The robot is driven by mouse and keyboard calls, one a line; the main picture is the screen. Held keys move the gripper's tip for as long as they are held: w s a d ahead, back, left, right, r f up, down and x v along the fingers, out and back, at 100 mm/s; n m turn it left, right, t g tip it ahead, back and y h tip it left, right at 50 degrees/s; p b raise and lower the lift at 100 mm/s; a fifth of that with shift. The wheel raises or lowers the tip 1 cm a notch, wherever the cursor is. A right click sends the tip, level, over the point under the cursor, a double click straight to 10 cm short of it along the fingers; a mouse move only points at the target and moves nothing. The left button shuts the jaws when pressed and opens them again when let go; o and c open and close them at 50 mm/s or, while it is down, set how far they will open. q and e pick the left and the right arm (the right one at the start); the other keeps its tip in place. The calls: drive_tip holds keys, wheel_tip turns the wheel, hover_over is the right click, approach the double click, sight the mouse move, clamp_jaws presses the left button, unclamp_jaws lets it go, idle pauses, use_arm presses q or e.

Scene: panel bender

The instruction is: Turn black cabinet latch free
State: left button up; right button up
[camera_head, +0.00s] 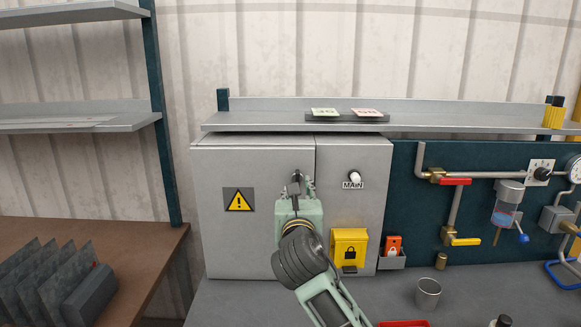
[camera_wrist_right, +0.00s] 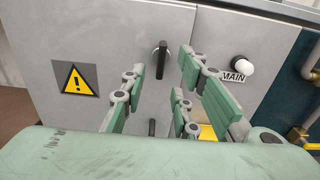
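The grey cabinet (camera_head: 220,165) has a black latch on its door near the right edge. In the right wrist view the black latch (camera_wrist_right: 162,59) is a slim upright handle. My right gripper (camera_wrist_right: 164,66) is open, its green-padded fingers on either side of the latch with gaps visible. In the head view this gripper (camera_head: 299,186) is in front of the door and hides most of the latch. A smaller dark piece (camera_wrist_right: 152,127) shows lower on the door between the fingers. My left gripper is not in view.
A white knob (camera_head: 354,176) marked MAIN and a yellow lock box (camera_head: 349,248) are on the panel to the right. A shelf (camera_head: 260,122) runs above the cabinet. A metal cup (camera_head: 428,294) stands on the grey bench, lower right.

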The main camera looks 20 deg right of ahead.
sight(302, 176)
drive_tip(key=p+x, duration=0.1)
drive_tip(key=x, duration=0.6)
drive_tip(key=shift+d+p, duration=0.25)
drive_tip(key=shift+p, duration=0.05)
drive_tip(key=shift+w+f, duration=0.1)
drive_tip(key=shift+w, duration=0.05)
drive_tip(key=shift+c, duration=0.3)
clamp_jaws()
